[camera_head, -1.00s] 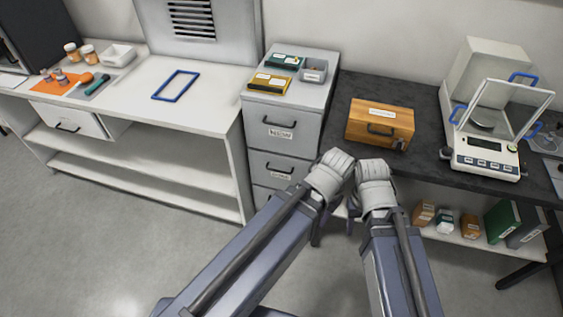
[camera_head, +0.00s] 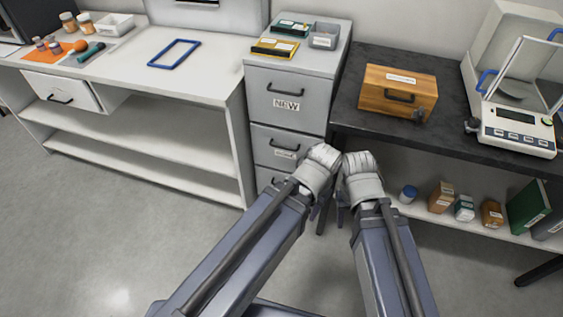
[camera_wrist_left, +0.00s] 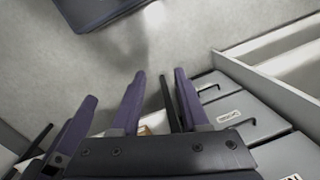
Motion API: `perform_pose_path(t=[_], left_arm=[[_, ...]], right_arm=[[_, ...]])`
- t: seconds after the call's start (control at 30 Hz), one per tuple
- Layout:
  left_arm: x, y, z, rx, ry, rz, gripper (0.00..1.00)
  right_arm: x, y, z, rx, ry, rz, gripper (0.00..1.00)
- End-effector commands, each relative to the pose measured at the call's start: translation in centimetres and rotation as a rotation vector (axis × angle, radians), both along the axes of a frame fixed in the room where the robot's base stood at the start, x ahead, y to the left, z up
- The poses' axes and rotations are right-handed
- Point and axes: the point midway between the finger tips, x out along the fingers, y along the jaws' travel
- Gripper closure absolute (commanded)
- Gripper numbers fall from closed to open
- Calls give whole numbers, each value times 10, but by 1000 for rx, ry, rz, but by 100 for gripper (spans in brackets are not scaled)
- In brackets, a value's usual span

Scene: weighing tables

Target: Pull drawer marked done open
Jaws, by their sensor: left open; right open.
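A grey drawer cabinet (camera_head: 340,60) stands left of the dark table. Its top drawer (camera_head: 286,88) is marked NEW and is shut. The middle drawer (camera_head: 270,137) below it is shut, with a dark handle and a small label I cannot read. A lower drawer (camera_head: 264,179) is partly hidden by my left arm. The middle drawer front (camera_wrist_left: 240,108) also shows in the left wrist view. My left gripper (camera_wrist_left: 160,100) is open and empty, apart from the cabinet. My right gripper (camera_head: 341,212) is open beside it, mostly hidden behind its wrist.
A white bench (camera_head: 140,75) with a drawer and shelves stands left of the cabinet. The dark table (camera_head: 450,132) holds a wooden box (camera_head: 398,92) and a balance (camera_head: 517,130). Bottles and boxes sit on the shelf below it. The floor (camera_head: 110,230) in front is clear.

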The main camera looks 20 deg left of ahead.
Motion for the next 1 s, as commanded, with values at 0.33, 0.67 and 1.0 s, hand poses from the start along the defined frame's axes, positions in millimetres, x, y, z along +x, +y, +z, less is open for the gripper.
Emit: perform_pose_path(t=[0.33, 0.67, 1.0], left_arm=[[3, 3, -143, -2, -4, 6, 55], [18, 24, -255, -25, -25, 71, 55], [62, 80, -326, 7, -118, 175, 55]], right_arm=[[0, 0, -143, -1, -1, 4, 50], [1, 0, -254, -2, -3, 5, 50], [1, 0, -327, -2, -5, 1, 50]])
